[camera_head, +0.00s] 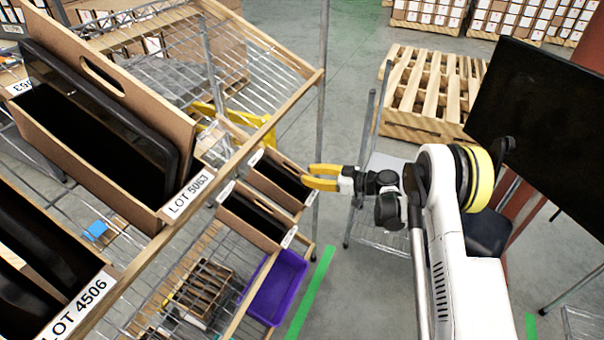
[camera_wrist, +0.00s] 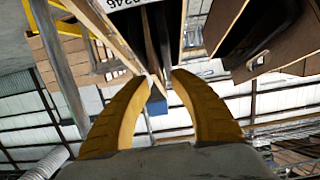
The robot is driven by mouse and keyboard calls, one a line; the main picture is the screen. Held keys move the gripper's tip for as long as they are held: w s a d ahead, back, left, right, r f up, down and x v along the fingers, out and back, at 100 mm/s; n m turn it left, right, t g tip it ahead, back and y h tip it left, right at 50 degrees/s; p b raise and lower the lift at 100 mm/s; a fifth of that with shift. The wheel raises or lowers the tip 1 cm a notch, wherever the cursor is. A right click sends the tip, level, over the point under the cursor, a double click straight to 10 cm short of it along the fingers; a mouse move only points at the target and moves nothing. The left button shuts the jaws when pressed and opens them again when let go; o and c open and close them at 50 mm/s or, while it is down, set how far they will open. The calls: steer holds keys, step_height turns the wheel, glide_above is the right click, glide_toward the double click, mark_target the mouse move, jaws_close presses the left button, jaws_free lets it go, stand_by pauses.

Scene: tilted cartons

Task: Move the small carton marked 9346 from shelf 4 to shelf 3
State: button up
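A small open-topped brown carton with dark contents (camera_head: 290,166) sits on the lower shelf in the head view; its small label is too small to read. In the wrist view a carton label (camera_wrist: 126,3) ending in 346 shows upside down at the top edge, cut off. My gripper (camera_head: 304,175) is at the right end of the small carton, its yellow fingers pointing left at it. In the wrist view my gripper (camera_wrist: 161,76) has its fingertips apart, with a thin carton edge near or between them. I cannot tell whether they touch it.
A second small carton (camera_head: 252,211) stands beside the first. A purple bin (camera_head: 275,290) is below. Large tilted cartons marked LOT 5063 (camera_head: 188,194) and LOT 4506 (camera_head: 82,306) fill the shelf at left. A rack post (camera_head: 323,90) stands close behind my gripper.

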steer(key=shift+x, duration=1.35)
jaws_close()
step_height(320, 180, up, 8)
steer(key=p, duration=0.3)
steer(key=shift+w, duration=0.1)
